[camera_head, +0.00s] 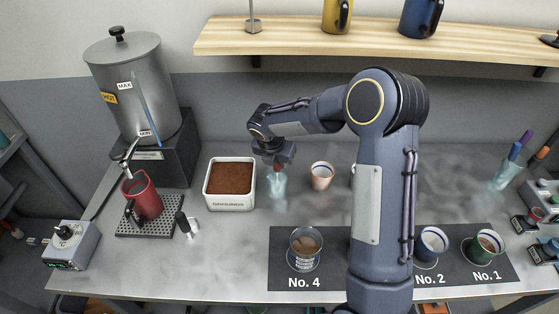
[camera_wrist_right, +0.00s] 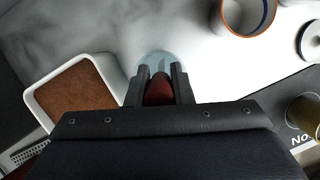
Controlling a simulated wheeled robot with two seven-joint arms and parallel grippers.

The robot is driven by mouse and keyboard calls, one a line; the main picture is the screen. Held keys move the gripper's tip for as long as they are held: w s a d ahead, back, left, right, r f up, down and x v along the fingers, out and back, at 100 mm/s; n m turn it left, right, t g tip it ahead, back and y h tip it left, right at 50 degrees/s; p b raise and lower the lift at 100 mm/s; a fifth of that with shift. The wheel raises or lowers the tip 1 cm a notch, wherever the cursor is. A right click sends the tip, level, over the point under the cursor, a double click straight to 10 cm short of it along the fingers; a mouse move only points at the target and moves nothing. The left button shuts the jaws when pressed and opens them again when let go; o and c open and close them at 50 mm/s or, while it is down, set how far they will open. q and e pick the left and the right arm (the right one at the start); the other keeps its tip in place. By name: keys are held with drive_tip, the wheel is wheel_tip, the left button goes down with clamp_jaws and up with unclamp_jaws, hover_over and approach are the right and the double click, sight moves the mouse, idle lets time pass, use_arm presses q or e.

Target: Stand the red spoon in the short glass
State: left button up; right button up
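My right gripper (camera_head: 277,163) points down over the short clear glass (camera_head: 277,188), which stands on the counter right of the grounds tray. In the wrist view, the gripper's fingers (camera_wrist_right: 160,88) sit on both sides of the red spoon (camera_wrist_right: 159,91) and appear shut on it. The glass's rim (camera_wrist_right: 156,58) shows just beyond the fingertips. In the head view, a short piece of the red spoon (camera_head: 277,169) shows between the gripper and the glass. The spoon's lower end is not clear, so I cannot tell how deep it reaches. My left gripper is not in view.
The white tray of brown grounds (camera_head: 231,206) stands close left of the glass. A white-and-orange cup (camera_head: 321,176) is close right. In front, a dark numbered mat (camera_head: 285,258) holds several cups, including glass No. 4 (camera_head: 305,262). My right arm hides part of the mat.

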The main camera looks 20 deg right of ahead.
drive_tip(key=o, duration=0.5)
drive_tip(key=shift+o, duration=0.2)
drive_tip(key=v, duration=0.8)
drive_tip(key=shift+b, duration=0.35)
drive_tip(key=shift+d, duration=0.1)
